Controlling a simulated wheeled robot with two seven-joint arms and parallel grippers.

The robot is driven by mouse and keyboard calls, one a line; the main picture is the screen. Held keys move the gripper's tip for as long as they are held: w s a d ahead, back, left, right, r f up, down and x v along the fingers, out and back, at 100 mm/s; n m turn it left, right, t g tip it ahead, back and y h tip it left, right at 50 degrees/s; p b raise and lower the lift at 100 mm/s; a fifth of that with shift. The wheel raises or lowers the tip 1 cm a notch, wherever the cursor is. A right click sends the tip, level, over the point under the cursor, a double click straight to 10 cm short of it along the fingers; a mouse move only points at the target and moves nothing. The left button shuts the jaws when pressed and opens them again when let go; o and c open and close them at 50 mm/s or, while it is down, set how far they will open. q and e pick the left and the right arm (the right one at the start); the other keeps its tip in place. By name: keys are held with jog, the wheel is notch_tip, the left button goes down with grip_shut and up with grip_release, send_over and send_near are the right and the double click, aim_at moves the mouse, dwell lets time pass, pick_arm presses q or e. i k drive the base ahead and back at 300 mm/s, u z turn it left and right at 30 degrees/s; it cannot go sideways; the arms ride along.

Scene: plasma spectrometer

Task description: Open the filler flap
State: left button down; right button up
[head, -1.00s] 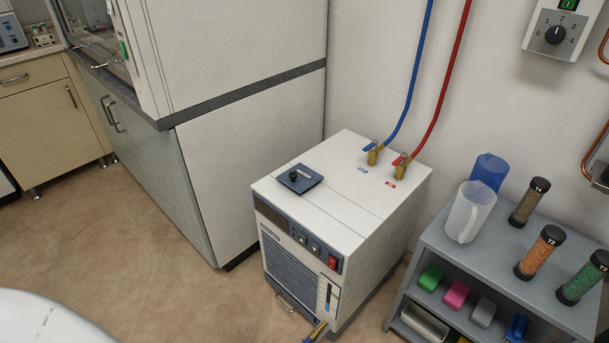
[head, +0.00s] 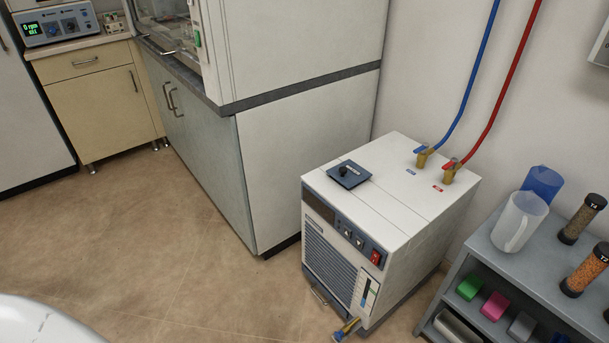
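The filler flap (head: 356,174) is a small dark blue square plate with a black knob, lying flat and closed on top of the white chiller box (head: 400,196). The chiller stands on the floor right of the picture's middle, with its grille, buttons and red switch facing front left. Neither of my grippers shows in the head view. A white rounded surface (head: 40,322) at the bottom left corner looks like part of my own body.
Blue and red hoses (head: 466,108) rise from brass valves at the chiller's back. A grey shelf (head: 480,242) with jugs, tubes and coloured blocks stands close on its right. A white cabinet (head: 305,160) stands behind left. The floor (head: 190,245) in front is clear.

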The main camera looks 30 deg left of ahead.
aim_at(349, 173)
jog(key=u, duration=0.9)
jog(key=k, duration=1.15)
jog(key=u, duration=0.4)
jog(key=i, duration=1.6)
jog(key=z, duration=0.8)
